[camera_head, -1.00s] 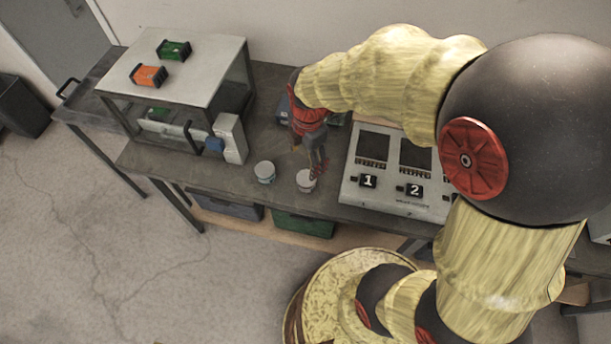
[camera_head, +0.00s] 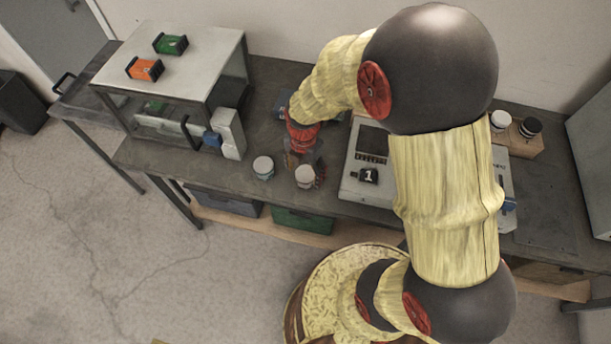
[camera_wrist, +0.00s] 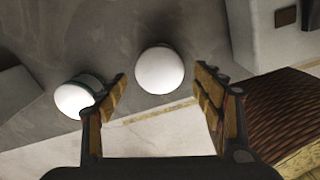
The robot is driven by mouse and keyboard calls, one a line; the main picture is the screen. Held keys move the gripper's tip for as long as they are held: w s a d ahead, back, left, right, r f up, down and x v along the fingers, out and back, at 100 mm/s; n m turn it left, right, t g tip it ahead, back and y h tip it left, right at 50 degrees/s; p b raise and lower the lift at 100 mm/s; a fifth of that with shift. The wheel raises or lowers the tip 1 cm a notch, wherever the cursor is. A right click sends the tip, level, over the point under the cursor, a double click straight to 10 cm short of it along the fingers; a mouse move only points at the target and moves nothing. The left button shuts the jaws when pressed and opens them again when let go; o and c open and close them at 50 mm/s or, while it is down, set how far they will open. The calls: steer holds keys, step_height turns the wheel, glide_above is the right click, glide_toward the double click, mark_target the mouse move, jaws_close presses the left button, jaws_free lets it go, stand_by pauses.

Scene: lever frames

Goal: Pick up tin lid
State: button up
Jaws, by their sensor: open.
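Two small tins with pale round lids stand near the front edge of the workbench. The left tin's lid (camera_head: 263,163) and the right tin's lid (camera_head: 305,173) both show in the head view. My gripper (camera_head: 301,158) points down just behind and above the right tin. In the wrist view, one white lid (camera_wrist: 160,70) lies between and just ahead of the fingertips of my open, empty gripper (camera_wrist: 162,84). The other white lid (camera_wrist: 73,101) is at the left, partly behind the left finger. No contact with either lid shows.
A grey panel device (camera_head: 352,180) with a "1" label stands right of the tins. A raised white-topped stand (camera_head: 190,80) with an orange and a green block is at the left. The bench's front edge (camera_head: 240,191) is close to the tins.

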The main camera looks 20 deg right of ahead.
steer(key=shift+f, duration=0.3)
steer(key=shift+c, duration=1)
steer(key=c, duration=0.8)
steer(key=shift+r, duration=0.15)
